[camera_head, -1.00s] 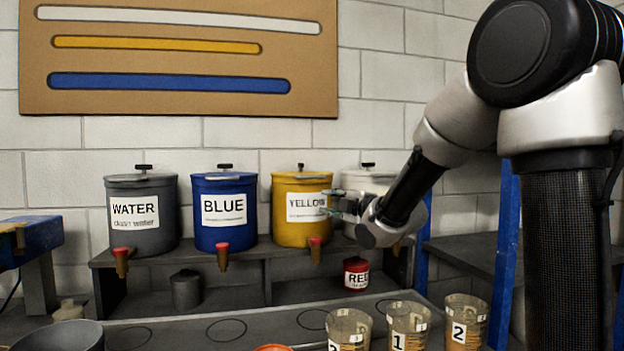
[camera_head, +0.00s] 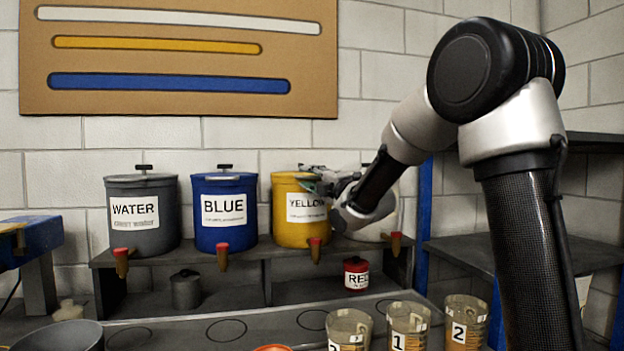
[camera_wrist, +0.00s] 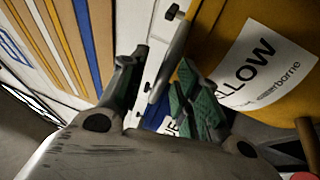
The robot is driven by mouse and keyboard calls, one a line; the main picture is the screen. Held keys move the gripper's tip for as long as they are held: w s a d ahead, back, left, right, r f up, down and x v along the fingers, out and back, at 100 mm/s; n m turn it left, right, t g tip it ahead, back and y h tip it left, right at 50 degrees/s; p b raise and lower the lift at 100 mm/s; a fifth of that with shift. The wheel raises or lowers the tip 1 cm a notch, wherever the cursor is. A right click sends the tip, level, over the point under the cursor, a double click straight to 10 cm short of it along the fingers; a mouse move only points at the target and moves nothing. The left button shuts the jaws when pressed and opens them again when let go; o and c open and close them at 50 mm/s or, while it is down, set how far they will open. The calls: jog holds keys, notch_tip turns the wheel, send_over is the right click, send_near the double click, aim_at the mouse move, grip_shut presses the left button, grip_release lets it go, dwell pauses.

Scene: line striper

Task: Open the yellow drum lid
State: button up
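The yellow drum (camera_head: 290,228) stands on the shelf with a white YELLOW label; it also fills the right of the wrist view (camera_wrist: 292,35). My gripper (camera_head: 312,180) is at the upper right rim of the drum. Its green-padded fingers (camera_wrist: 160,88) are apart in the wrist view, with the lid's edge between their directions. I cannot tell whether either finger touches it.
The blue drum (camera_head: 224,229) stands left of the yellow one, and the grey water drum (camera_head: 142,235) further left. A white drum is partly hidden behind my gripper. A small red pot (camera_head: 356,273) sits below. Several clear cups (camera_head: 409,325) stand in front.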

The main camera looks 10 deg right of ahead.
grip_shut()
